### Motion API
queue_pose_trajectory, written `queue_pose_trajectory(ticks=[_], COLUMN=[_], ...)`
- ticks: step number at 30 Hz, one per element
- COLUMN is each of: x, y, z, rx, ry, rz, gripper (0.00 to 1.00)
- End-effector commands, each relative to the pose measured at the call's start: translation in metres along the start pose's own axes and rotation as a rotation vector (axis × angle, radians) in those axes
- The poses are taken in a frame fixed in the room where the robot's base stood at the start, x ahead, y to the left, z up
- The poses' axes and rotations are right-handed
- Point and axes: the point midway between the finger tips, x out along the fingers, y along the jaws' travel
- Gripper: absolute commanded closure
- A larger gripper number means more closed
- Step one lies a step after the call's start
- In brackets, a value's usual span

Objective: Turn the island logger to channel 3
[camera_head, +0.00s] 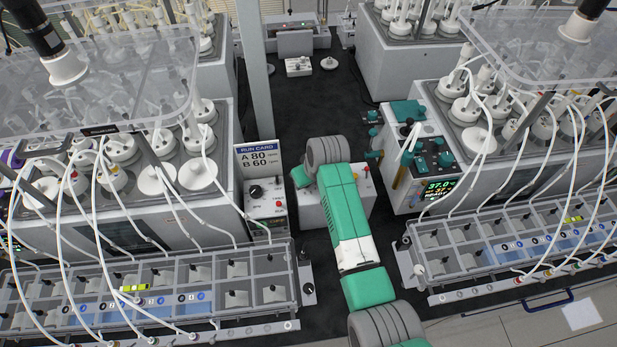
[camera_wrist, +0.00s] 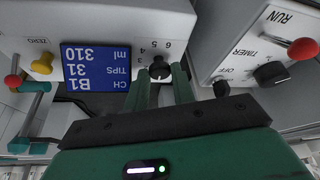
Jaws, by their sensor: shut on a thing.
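The logger (camera_wrist: 110,28) is a white box that shows upside down in the wrist view. Its blue display (camera_wrist: 95,67) reads CH B1, TIPS 31, 310 ml. A black channel knob (camera_wrist: 160,67) sits beside the display, with small numbers around it, 4, 5 and 6 among them. Its pointer is too hidden to read. My gripper (camera_wrist: 163,79) has its two green fingers shut on this knob, one on each side. In the head view the white logger box (camera_head: 314,212) stands in the middle aisle, and my arm covers its front and my gripper.
A timer box (camera_wrist: 250,45) with a black knob (camera_wrist: 271,75) and red knob (camera_wrist: 303,48) stands close beside. A yellow knob (camera_wrist: 42,64) is at the logger's other end. Tube-filled racks (camera_head: 150,290) stand left and right (camera_head: 520,240); the dark aisle floor (camera_head: 325,105) behind is mostly clear.

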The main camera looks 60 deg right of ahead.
Motion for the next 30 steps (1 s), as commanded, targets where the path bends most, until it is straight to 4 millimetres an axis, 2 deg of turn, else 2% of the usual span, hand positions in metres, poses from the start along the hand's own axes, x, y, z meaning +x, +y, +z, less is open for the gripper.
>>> queue_pose_trajectory(ticks=[8,30], x=[-0.0025,0.0027], y=[-0.0024,-0.0073], z=[-0.0016,-0.0035], rx=[0.142,0.781], ry=[0.0,0.002], rz=[0.058,0.323], gripper=[0.98,0.98])
